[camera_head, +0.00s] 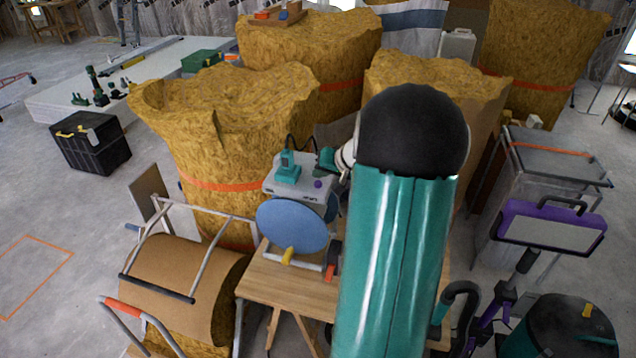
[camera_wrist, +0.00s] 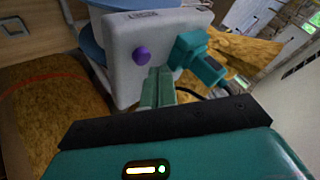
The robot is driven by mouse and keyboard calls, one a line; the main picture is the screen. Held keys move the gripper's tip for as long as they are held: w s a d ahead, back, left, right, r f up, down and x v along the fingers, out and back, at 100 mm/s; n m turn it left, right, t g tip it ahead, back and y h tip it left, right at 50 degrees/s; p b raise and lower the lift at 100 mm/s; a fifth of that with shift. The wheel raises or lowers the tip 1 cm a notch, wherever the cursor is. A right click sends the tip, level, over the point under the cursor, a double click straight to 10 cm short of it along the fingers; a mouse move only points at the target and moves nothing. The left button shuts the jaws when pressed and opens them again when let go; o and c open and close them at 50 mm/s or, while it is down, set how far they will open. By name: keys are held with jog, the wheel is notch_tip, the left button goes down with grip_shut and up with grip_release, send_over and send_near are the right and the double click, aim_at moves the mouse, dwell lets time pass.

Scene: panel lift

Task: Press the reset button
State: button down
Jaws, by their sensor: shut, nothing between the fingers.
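The likely reset button is a small round purple knob (camera_wrist: 141,56) on the face of a light grey box (camera_wrist: 120,38) in the wrist view. In the head view the purple knob (camera_head: 318,184) sits on the box's right part, and the box (camera_head: 300,190) stands above a blue disc. My gripper (camera_wrist: 158,72) is shut and empty, its fingertips just below and right of the knob in the picture. I cannot tell whether they touch the box. In the head view my gripper (camera_head: 326,160) is beside the box, partly hidden by my teal arm.
A teal handle-like part (camera_head: 288,170) stands on the box left of the knob; it also shows in the wrist view (camera_wrist: 197,58). The blue disc (camera_head: 292,225) is at a wooden table (camera_head: 285,290). Large straw-coloured rolls (camera_head: 225,120) stand close behind. A black cable curves near the box.

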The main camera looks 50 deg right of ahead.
aim_at(321, 187)
jog(key=shift+f, duration=0.15)
jog(key=shift+f, duration=0.3)
jog(key=shift+f, duration=0.55)
dwell(0.8)
jog(key=shift+r, duration=0.95)
jog(key=shift+r, duration=0.1)
notch_tip(321, 187, up, 5)
jog(key=shift+f, duration=0.1)
dwell(0.9)
